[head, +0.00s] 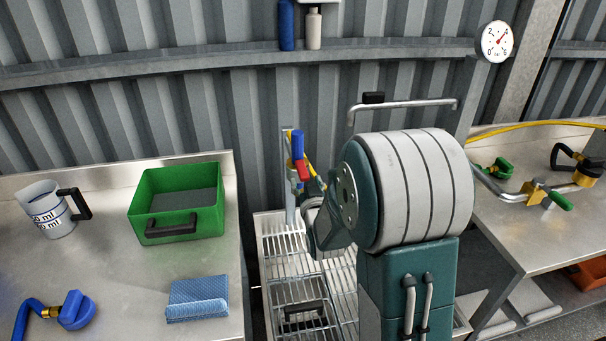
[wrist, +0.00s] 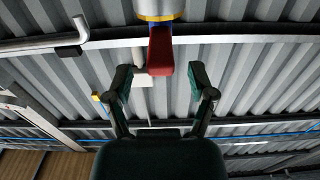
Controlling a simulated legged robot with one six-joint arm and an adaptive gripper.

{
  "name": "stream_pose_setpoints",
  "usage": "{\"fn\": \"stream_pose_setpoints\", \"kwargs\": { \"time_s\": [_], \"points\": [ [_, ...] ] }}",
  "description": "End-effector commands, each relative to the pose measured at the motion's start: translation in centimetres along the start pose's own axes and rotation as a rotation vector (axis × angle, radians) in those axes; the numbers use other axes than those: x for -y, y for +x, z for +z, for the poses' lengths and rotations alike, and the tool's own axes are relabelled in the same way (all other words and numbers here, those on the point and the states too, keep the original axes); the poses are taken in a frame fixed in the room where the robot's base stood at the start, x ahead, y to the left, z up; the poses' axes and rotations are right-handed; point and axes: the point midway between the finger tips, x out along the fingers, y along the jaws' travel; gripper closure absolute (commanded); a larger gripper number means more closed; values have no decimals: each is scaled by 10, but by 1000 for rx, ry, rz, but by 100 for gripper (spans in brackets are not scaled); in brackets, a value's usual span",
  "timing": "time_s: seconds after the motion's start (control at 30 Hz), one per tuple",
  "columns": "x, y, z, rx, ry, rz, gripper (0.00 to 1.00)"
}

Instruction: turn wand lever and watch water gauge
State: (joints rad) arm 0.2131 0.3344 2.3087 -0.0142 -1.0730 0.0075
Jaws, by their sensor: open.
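The wand (head: 298,146) stands upright at the wash grate, with a blue upper part. Its red lever (head: 302,171) sticks out just below the blue part. In the wrist view the red lever (wrist: 161,52) hangs down from the metal and blue wand end. My gripper (wrist: 161,84) is open, its two dark green pads on either side of the lever's lower end, with clear gaps and no contact visible. In the head view my arm mostly hides the gripper. The round white water gauge (head: 496,41) is on the wall at upper right; its red needle's exact reading is unclear.
The left bench holds a measuring jug (head: 47,209), a green tote (head: 178,203), a blue cloth (head: 197,299) and a blue hose fitting (head: 75,311). The right bench holds hose fittings (head: 548,193). A bent metal pipe (head: 405,104) stands behind my arm.

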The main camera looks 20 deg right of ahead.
Motion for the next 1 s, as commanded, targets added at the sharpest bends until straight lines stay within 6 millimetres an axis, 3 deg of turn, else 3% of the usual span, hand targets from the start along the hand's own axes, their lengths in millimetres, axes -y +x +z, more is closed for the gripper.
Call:
{"fn": "stream_pose_setpoints", "kwargs": {
  "time_s": [0.23, 0.57, 0.63, 0.73, 0.77, 1.0],
  "points": [
    [1, 32, 0, 1, -1, -1, 29],
    [1, 38, 0, 1, -1, -1, 29],
    [1, 37, 0, 1, -1, -1, 51],
    [1, 37, 0, 1, -1, -1, 95],
    [1, 37, 0, 1, -1, -1, 100],
    [1, 38, 0, 3, -1, 0, 100]
  ]
}}
